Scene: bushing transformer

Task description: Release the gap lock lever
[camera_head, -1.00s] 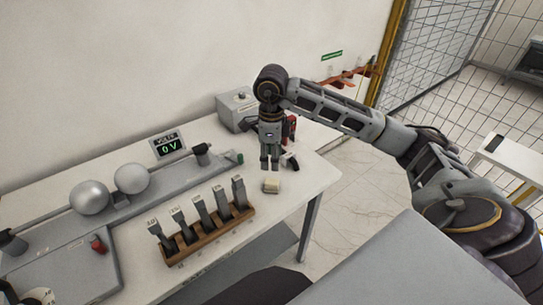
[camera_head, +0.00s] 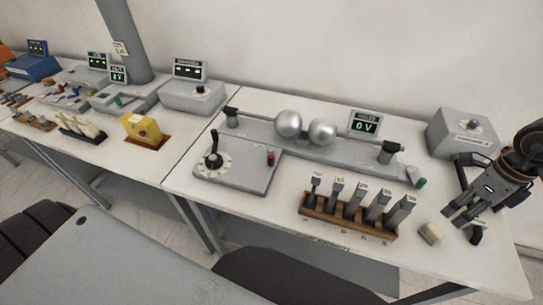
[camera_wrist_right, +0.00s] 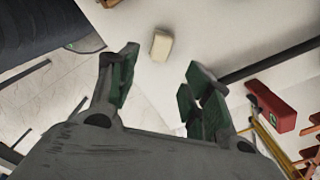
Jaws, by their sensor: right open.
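The sphere gap (camera_head: 305,128), two silver balls facing each other on a long grey base, stands on the white table. A small green-tipped lever (camera_head: 418,180) sticks out at the base's right end; I cannot tell for sure that it is the gap lock lever. My right gripper (camera_head: 460,222) hangs over the table's right part, right of the lever and apart from it. In the right wrist view its fingers (camera_wrist_right: 160,68) are spread with nothing between them. My left gripper is not in view.
A cream block (camera_head: 431,233) lies close to my right gripper; it also shows in the wrist view (camera_wrist_right: 162,45). A wooden rack (camera_head: 345,218) holds several grey gauges. A grey box (camera_head: 460,135) stands behind. A dial panel (camera_head: 235,172) is left, a 0 V display (camera_head: 365,124) behind.

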